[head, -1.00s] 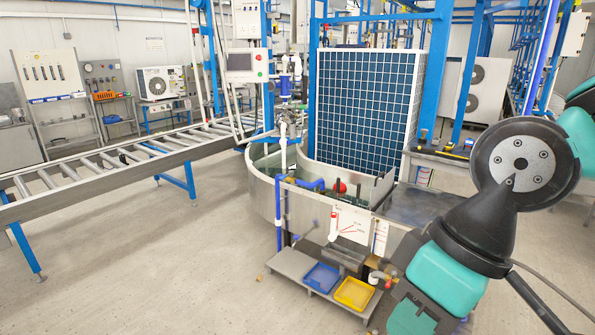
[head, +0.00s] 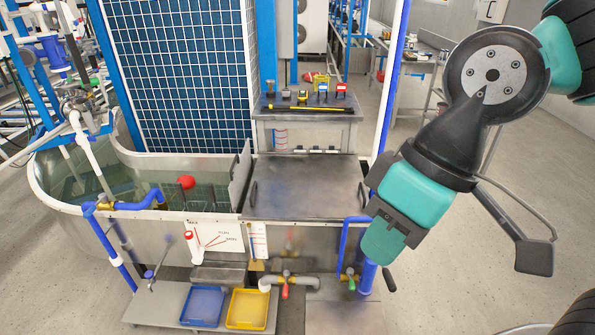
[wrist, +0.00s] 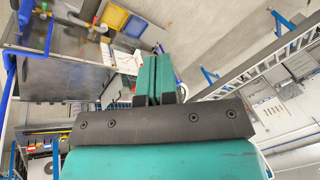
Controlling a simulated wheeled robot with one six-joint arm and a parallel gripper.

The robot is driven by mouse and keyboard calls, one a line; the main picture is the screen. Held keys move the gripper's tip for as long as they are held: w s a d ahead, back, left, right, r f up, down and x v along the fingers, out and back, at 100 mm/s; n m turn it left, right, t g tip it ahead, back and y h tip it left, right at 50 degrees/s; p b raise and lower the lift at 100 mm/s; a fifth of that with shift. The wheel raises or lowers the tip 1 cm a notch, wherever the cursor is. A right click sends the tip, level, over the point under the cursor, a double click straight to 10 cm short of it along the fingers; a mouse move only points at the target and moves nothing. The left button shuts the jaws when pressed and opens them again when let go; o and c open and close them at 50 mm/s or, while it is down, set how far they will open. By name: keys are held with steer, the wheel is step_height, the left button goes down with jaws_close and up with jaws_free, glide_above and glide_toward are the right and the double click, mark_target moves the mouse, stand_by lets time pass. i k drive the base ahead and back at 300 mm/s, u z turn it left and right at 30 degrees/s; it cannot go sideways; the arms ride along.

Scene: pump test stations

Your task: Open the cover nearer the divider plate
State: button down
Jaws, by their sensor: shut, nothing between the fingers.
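A flat grey metal cover (head: 305,185) lies level on the tank top, right of the upright divider plate (head: 240,176). One black handle (head: 253,194) is at its left side, close to the divider plate. Another black handle (head: 366,192) is at its right side. I cannot make out a seam between separate covers. A grey sheet surface, likely the same cover (wrist: 65,78), shows at left in the wrist view. My gripper (wrist: 155,65) has its teal fingers together and empty. In the head view my arm hangs right of the cover, apart from the handles.
The open water basin (head: 120,180) with a red float (head: 186,182) is at left. A blue pipe (head: 368,262) rises at the front right. Yellow (head: 247,308) and blue (head: 203,305) trays sit low in front. A back shelf (head: 305,106) holds small items.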

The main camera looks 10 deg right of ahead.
mark_target(278, 187)
steer(key=u, duration=0.55)
steer(key=k, duration=0.6)
steer(key=u, duration=1.2)
steer(key=i, duration=1.5)
steer(key=z, duration=0.8)
steer(key=i, duration=0.65)
steer(key=z, duration=0.55)
